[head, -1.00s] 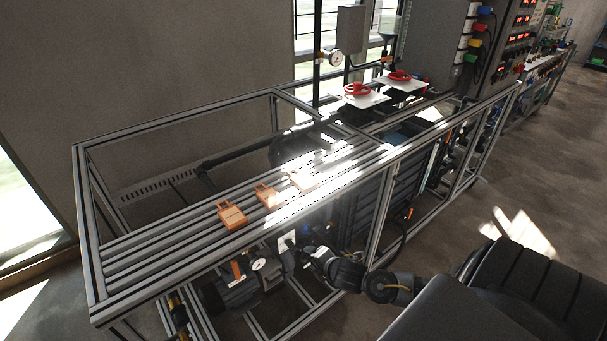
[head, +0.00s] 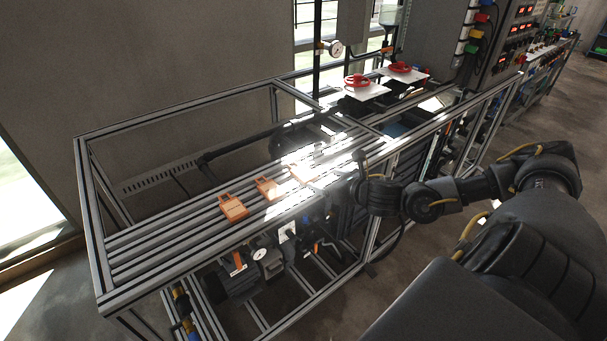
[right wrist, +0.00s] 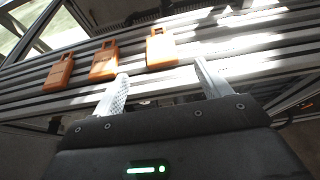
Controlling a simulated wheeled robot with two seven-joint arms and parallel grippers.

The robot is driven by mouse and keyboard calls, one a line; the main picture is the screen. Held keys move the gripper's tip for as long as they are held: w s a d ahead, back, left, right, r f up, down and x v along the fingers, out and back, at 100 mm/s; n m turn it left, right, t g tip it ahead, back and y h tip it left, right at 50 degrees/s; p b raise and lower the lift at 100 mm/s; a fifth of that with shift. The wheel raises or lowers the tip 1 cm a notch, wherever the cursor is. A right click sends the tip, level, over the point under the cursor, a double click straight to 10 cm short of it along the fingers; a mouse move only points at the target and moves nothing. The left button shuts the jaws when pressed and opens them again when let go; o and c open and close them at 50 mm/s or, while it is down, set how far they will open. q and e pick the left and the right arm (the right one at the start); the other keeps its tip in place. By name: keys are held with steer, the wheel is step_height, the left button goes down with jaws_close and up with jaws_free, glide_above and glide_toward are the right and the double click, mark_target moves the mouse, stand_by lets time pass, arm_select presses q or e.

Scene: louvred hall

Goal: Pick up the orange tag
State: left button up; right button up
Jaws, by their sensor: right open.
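Three orange tags with hanging loops lie in a row on the slatted metal rack. In the head view they are the near-left tag (head: 232,208), the middle tag (head: 267,188) and the far tag (head: 300,171), which is partly washed out by glare. The right wrist view shows the left tag (right wrist: 57,75), the middle tag (right wrist: 104,61) and the right tag (right wrist: 160,48). My right gripper (right wrist: 161,69) is open and empty, its pale fingers pointing toward the right tag, apart from it. In the head view its fingers are lost in glare. My left gripper is not in view.
The rack's aluminium frame (head: 185,276) has a raised rail at the back. Red valve handles (head: 357,81) on white plates stand farther back. A pump and gauge (head: 258,253) sit below the rack. The slats left of the tags are clear.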

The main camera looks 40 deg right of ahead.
steer(key=p, duration=0.2)
glide_toward(301, 170)
steer(key=shift+f+x, duration=0.25)
steer(key=shift+x, duration=1)
steer(key=shift+a, duration=0.1)
steer(key=p+x, duration=0.1)
steer(key=x, duration=0.2)
steer(key=p+x, duration=0.1)
steer(key=shift+w+r+p, duration=0.2)
steer(key=shift+w+p, duration=0.1)
steer(key=shift+w+f, duration=0.2)
steer(key=shift+c, duration=0.2)
steer(key=c, duration=1)
